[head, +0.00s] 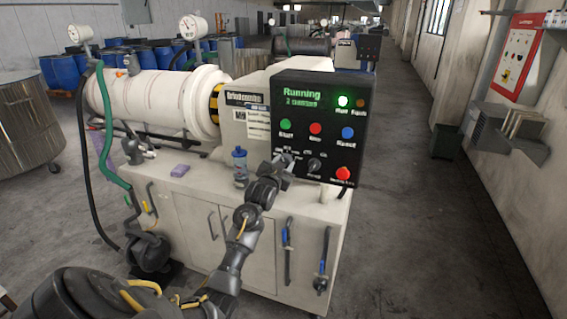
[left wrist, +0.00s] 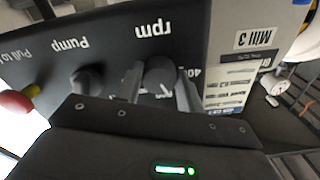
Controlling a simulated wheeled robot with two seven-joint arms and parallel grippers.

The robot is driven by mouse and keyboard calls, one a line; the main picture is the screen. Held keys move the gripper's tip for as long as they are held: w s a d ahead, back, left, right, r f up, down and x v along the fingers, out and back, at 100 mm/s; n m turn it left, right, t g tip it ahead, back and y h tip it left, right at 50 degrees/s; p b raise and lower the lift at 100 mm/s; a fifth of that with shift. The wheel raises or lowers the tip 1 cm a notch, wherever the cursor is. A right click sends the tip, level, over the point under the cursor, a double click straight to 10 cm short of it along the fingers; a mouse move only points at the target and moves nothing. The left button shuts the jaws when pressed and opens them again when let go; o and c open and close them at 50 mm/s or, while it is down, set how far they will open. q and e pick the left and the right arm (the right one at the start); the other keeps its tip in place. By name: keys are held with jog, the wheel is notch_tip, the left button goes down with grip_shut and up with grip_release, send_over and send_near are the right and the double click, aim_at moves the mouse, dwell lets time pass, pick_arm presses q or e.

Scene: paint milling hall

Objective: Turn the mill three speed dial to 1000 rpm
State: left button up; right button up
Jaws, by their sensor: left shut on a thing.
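The black control panel (head: 297,100) of the mill faces me, with "Running" in green on its screen. In the left wrist view the panel is upside down and a label reads "Mill 3". The dark rpm dial (left wrist: 160,72) has a white pointer line. My left gripper (left wrist: 160,92) is shut on it, one finger on each side. In the head view my left gripper (head: 284,159) is at the panel's lower left and largely covers this dial. Most scale numbers are hidden, so I cannot read the setting. My right gripper is not in view.
The pump dial (head: 314,165) is close beside my gripper, with a red mushroom button (head: 343,173) further right. Start, stop and reset buttons sit above. The aisle at right is clear.

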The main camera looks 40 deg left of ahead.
pick_arm(q)
jog(key=m+p, duration=0.2)
jog(key=m, duration=1.1)
jog(key=shift+a, duration=0.1)
jog(key=shift+r+m, duration=0.1)
jog(key=shift+m, duration=0.3)
jog(key=o, duration=1)
